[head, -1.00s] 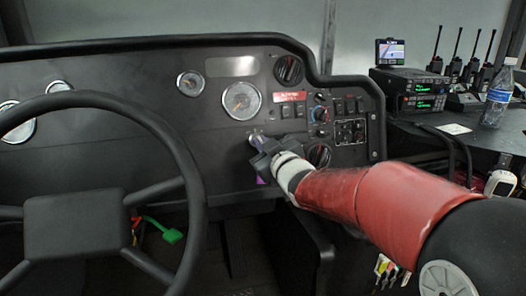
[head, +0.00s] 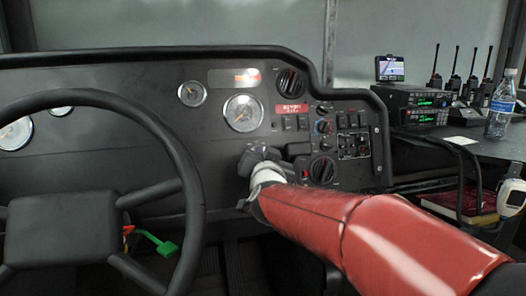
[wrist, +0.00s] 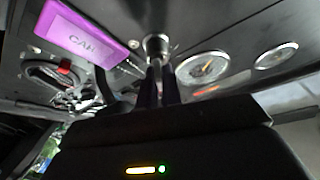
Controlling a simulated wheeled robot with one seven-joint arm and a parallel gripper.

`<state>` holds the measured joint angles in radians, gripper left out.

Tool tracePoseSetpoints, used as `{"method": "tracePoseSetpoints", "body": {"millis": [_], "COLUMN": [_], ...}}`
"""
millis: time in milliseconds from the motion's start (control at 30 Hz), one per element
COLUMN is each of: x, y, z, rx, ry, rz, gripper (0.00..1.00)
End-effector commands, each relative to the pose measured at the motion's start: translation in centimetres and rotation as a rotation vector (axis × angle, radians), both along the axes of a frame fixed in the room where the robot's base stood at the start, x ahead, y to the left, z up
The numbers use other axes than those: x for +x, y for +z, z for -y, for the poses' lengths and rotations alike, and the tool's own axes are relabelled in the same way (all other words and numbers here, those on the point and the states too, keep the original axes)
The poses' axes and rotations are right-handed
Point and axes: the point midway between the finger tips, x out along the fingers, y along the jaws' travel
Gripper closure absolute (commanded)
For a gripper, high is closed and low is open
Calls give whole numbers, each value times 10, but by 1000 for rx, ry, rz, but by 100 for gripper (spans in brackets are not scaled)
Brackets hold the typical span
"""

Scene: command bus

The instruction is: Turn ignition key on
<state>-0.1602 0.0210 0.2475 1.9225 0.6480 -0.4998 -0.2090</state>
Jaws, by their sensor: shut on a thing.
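The ignition lock (wrist: 157,45) shows in the wrist view as a round silver cylinder in the dark dashboard. My gripper (wrist: 160,82) is shut on the ignition key right at the lock, its two narrow fingers close together. The key itself is mostly hidden between the fingers.
The steering wheel (head: 185,170) stands close on the left of my gripper. Knobs and switches (head: 322,126) sit to its right. A dash display (head: 234,78) shows a red-orange patch. Radios (head: 425,108) and a water bottle (head: 500,104) stand on the right-hand shelf.

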Motion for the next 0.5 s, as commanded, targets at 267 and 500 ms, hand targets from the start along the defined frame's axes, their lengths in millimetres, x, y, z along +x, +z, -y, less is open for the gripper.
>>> {"method": "tracePoseSetpoints", "body": {"millis": [267, 500], "x": [0, 0], "y": [1, 0], "z": [-1, -1], "rx": [131, 178], "ry": [-48, -67], "rz": [-42, -53], "gripper": [100, 100]}}
